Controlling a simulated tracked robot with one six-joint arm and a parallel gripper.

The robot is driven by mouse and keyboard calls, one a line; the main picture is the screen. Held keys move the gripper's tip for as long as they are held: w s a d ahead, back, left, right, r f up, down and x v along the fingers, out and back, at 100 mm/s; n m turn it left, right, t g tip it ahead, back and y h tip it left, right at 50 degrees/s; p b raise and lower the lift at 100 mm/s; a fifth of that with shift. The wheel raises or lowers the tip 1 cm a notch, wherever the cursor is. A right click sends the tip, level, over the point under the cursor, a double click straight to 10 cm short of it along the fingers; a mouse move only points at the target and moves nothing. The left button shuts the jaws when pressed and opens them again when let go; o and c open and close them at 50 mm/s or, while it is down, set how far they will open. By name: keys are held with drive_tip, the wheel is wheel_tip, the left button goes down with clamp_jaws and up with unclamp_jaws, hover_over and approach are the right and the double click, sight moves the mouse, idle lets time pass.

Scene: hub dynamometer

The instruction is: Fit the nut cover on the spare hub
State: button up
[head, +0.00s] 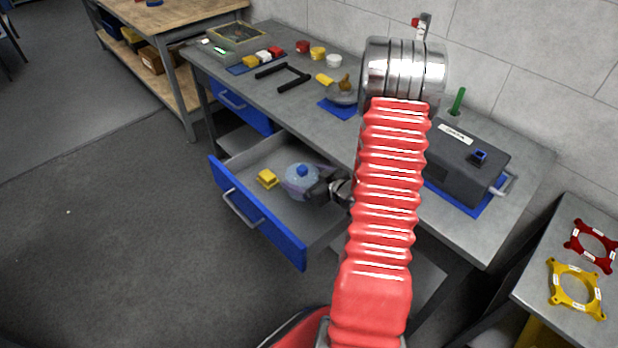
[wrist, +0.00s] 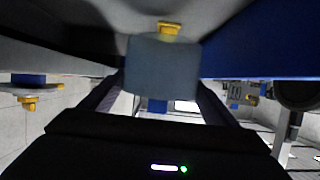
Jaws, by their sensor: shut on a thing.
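My gripper (head: 318,186) is inside the open drawer, shut on a round grey-blue cover with a blue knob on top, which I take for the nut cover (head: 298,178). In the wrist view, which looks upside down, the nut cover (wrist: 163,68) sits between the two fingers, knob towards the bottom of the picture. I cannot tell whether it touches the drawer floor. The spare hub (head: 341,98), a pale disc with a brass-coloured nut (head: 346,83), stands on a blue mat on the bench. It also shows at the left of the wrist view (wrist: 25,90). My red arm hides part of the bench.
A yellow block (head: 267,179) lies in the drawer (head: 238,167) beside the cover. On the bench (head: 290,108) are black bars (head: 290,80), small coloured caps (head: 318,53), and a dark grey box (head: 465,160). Another table with red and yellow plates (head: 576,289) stands at right.

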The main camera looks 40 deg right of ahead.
drive_tip(key=w+a+r, duration=0.4)
drive_tip(key=a+r, duration=0.1)
drive_tip(key=a, duration=0.5)
drive_tip(key=w+a+r, duration=0.4)
drive_tip(key=a+r, duration=0.1)
drive_tip(key=a, duration=0.5)
drive_tip(key=w+a+r, duration=0.4)
drive_tip(key=a+r, duration=0.2)
drive_tip(key=a, duration=0.4)
drive_tip(key=shift+w+a, duration=0.2)
drive_tip(key=shift+w, duration=0.2)
drive_tip(key=shift+s, duration=0.1)
